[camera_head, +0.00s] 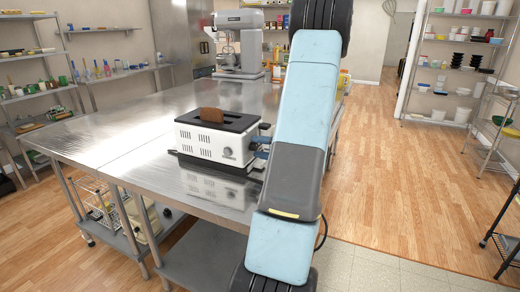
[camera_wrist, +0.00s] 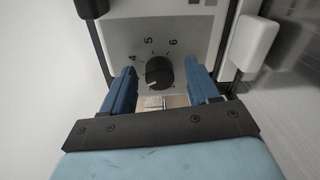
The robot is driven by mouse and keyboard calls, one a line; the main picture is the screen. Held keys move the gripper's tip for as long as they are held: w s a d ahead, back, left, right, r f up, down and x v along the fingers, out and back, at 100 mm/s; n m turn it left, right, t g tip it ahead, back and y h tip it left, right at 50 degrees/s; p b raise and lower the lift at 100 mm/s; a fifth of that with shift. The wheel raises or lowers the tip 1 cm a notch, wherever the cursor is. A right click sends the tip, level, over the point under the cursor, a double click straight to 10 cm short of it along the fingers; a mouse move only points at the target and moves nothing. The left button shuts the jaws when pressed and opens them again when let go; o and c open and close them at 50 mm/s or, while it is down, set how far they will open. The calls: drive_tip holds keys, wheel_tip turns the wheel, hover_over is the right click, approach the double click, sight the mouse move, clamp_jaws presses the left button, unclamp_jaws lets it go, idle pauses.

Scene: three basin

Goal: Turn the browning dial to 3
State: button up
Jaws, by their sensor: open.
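In the wrist view my gripper (camera_wrist: 160,82) is open, one blue finger on each side of the dial, with gaps visible. In the head view its blue fingertips (camera_head: 262,147) are beside the toaster's right end. Where the dial points is hard to tell.
A white lever (camera_wrist: 257,42) stands out from the toaster at the right of the wrist view. A metal mixer (camera_head: 238,45) stands farther back on the steel table (camera_head: 130,130). The tabletop left of the toaster is clear.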

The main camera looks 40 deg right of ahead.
drive_tip(key=shift+s, duration=0.1)
drive_tip(key=v, duration=1.3)
drive_tip(key=shift+s+d, duration=0.2)
drive_tip(key=shift+s, duration=0.05)
drive_tip(key=shift+c, duration=0.4)
idle(0.8)
